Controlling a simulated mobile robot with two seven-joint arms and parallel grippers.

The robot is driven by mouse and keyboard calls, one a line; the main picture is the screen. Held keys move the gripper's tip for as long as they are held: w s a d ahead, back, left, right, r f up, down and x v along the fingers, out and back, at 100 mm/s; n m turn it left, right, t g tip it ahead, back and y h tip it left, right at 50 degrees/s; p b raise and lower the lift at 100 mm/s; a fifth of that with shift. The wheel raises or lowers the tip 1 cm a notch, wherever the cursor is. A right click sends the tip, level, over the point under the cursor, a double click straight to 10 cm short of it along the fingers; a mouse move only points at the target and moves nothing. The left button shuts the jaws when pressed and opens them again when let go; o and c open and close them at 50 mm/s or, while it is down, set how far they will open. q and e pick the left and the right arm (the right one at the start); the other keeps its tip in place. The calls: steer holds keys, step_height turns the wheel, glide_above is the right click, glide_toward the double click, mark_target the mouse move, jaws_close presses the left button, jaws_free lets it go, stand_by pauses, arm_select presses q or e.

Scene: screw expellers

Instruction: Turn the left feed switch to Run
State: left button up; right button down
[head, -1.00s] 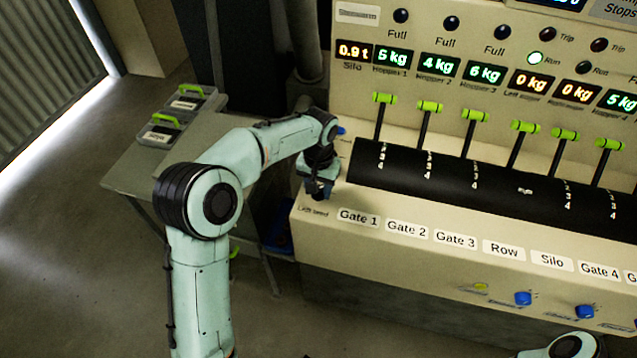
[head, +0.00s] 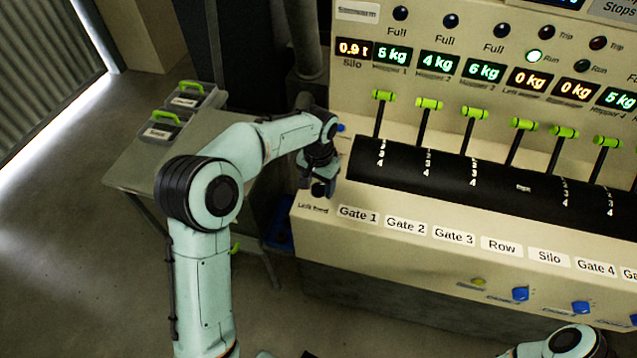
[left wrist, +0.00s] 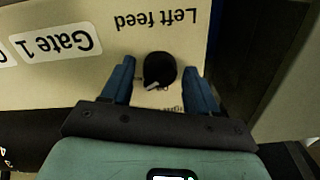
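The left feed switch is a black round knob (left wrist: 159,68) with a small pale pointer mark, beside the "Left feed" label, in the left wrist view. The head view shows it as a dark knob (head: 319,189) at the panel's left end. My left gripper (left wrist: 158,88) is open, with one blue finger on each side of the knob and a gap on both sides. In the head view my left gripper (head: 318,182) is at the knob. Small lettering near the knob is partly hidden and unreadable. My right gripper is out of view; only part of my right arm shows at the bottom right.
The cream panel (head: 420,262) carries labels such as Gate 1 (head: 358,214). Several green-tipped levers (head: 383,95) rise from a black drum behind. Blue knobs (head: 520,294) sit on the lower front. A grey table (head: 140,168) with trays stands left.

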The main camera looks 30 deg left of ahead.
mark_target(319, 185)
arm_select(q)
steer(key=shift+r, duration=0.1)
step_height(319, 185, up, 13)
steer(key=p, duration=0.2)
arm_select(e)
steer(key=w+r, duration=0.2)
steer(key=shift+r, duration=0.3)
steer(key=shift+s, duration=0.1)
